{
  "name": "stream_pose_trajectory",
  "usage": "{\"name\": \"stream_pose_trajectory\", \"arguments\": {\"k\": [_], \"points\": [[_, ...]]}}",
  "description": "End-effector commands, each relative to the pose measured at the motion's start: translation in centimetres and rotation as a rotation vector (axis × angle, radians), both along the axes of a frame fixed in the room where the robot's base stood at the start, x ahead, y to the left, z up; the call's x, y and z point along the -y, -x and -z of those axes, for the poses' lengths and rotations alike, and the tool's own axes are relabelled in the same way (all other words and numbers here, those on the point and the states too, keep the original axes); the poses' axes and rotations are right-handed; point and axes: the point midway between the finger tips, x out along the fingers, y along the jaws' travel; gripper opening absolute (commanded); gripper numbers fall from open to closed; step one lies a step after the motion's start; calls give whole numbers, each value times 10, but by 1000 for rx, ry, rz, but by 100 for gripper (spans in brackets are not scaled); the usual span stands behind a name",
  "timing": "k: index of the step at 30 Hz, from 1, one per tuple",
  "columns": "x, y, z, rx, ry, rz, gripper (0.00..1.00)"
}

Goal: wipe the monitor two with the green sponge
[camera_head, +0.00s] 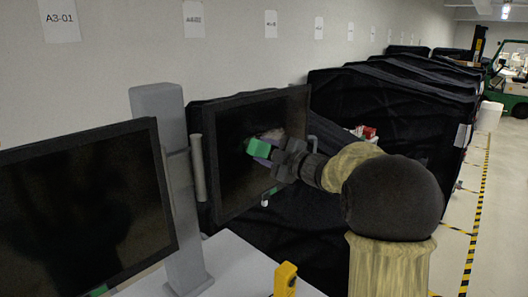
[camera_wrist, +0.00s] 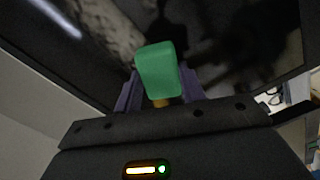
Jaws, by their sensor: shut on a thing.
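My gripper (camera_head: 270,155) is shut on the green sponge (camera_head: 258,148). It holds the sponge up at the dark screen of the right-hand monitor (camera_head: 230,190). In the wrist view the sponge (camera_wrist: 158,70) stands between the two purple fingers, with the dark screen (camera_wrist: 225,35) behind it. The sponge looks close to the screen, but I cannot tell whether it touches. A second dark monitor (camera_head: 85,205) stands at the left. I see no number on either monitor.
A grey post (camera_head: 165,130) stands between the monitors on a white table (camera_head: 235,265). A yellow object (camera_head: 286,278) is at the table's front. Black covered carts (camera_head: 400,100) stand behind my arm. A floor aisle with striped tape (camera_head: 476,220) lies at the right.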

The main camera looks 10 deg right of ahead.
Motion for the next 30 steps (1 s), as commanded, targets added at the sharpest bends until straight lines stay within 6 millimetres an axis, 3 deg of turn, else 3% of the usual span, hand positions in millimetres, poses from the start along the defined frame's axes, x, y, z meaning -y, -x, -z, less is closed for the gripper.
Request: {"name": "stream_pose_trajectory", "arguments": {"k": [9, 22, 30], "points": [[20, -15, -1, -2, 0, 3, 17], [23, -18, 0, -2, 0, 1, 17], [38, -28, -1, -1, -1, 3, 17]]}}
